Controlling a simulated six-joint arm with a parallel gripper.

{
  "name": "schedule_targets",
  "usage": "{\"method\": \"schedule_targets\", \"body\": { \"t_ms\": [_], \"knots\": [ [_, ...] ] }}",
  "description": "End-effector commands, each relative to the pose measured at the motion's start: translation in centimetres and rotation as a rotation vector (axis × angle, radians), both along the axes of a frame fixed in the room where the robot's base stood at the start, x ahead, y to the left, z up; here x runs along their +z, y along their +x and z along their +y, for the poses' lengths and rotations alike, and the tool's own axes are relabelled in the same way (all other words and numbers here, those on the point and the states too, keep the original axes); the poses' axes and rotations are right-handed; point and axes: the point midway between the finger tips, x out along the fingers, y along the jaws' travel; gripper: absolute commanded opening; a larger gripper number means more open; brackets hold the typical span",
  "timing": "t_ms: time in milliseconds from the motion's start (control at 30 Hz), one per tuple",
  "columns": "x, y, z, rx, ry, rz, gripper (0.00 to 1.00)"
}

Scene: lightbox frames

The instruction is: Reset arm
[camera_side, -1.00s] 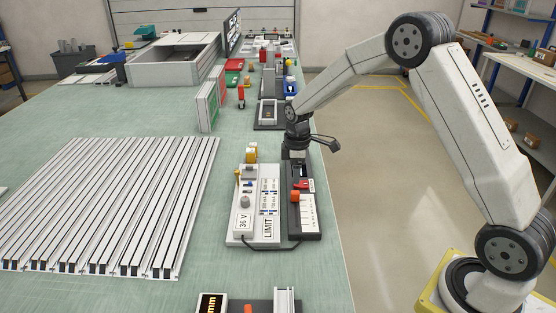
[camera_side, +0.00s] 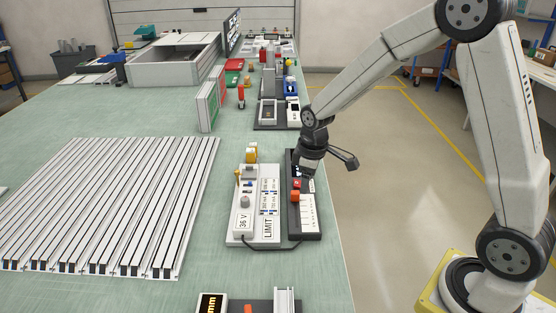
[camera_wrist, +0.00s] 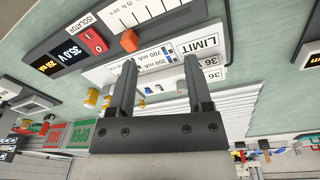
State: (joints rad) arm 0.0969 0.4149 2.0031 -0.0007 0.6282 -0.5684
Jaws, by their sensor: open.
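My gripper (camera_wrist: 160,62) shows both dark fingers in the wrist view, wide apart with nothing between them. In the side view my wrist is tilted over the far end of a dark control box (camera_side: 307,222), and the fingers are hard to make out there. In the wrist view this box (camera_wrist: 72,40) has a lit display, a red ISOLATOR switch (camera_wrist: 94,41), an orange knob (camera_wrist: 129,40) and a white scale. A white board marked LIMIT (camera_side: 268,226) lies beside it, joined by a black cable. I cannot tell whether the fingers touch anything.
Slotted aluminium profiles (camera_side: 110,200) cover the left of the green table (camera_side: 60,120). Upright green and red signs (camera_side: 209,105) and several devices stand farther back. A small display unit (camera_side: 212,304) sits at the front. Open floor lies right of the table.

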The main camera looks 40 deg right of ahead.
Motion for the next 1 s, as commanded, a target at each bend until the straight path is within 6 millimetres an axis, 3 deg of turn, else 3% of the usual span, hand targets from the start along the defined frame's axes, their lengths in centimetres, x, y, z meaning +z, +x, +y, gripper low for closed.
{"method": "schedule_targets", "body": {
  "t_ms": [300, 533, 700, 1000],
  "knots": [
    [1.2, -7.3, 2.6, -0.252, 0.036, -0.078, 0.65],
    [1.1, -11.8, 3.7, -0.403, 0.070, -0.120, 0.65],
    [1.0, -13.4, 4.0, -0.457, 0.085, -0.135, 0.65],
    [0.9, -13.6, 4.1, -0.467, 0.087, -0.137, 0.65]
  ]
}}
